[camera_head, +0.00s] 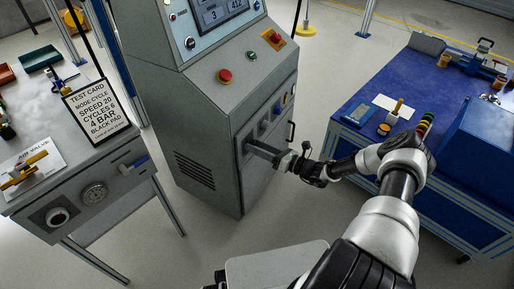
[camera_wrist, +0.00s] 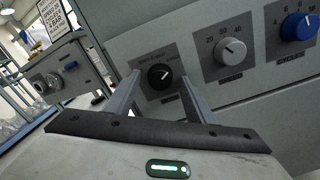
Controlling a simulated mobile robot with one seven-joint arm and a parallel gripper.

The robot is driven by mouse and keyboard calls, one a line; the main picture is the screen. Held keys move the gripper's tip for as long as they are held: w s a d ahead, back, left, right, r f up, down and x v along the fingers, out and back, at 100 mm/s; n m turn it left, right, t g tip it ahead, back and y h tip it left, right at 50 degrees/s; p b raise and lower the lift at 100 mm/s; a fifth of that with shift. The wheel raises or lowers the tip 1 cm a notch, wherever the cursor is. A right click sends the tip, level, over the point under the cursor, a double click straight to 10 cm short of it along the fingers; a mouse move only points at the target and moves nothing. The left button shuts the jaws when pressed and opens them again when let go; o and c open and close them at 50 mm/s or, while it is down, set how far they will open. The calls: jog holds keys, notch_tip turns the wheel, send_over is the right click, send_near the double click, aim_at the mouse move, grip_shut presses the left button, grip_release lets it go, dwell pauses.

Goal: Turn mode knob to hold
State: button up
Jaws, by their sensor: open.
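The mode knob (camera_wrist: 160,77) is a black knob with a pale pointer line on a dark label plate. It shows in the wrist view on the grey cabinet's front; the pointer tilts toward the upper right. My gripper (camera_wrist: 162,82) is open, with one finger on each side of the knob in this view. I cannot tell whether the fingers touch it. In the head view my gripper (camera_head: 248,146) is at the cabinet (camera_head: 215,120) front, and the knob is hidden there.
In the wrist view, a grey knob (camera_wrist: 231,51) and a blue knob (camera_wrist: 299,26) sit to the right. In the head view, a red button (camera_head: 224,76) is on the sloped panel. A test card (camera_head: 95,110) stands left; a blue workbench (camera_head: 375,85) stands right.

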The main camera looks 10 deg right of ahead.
jog(key=c, duration=1)
jog(key=shift+c, duration=0.2)
jog(key=shift+n, duration=0.4)
jog(key=shift+w+n, duration=0.1)
jog(key=shift+n, duration=3.4)
jog(key=o, duration=1)
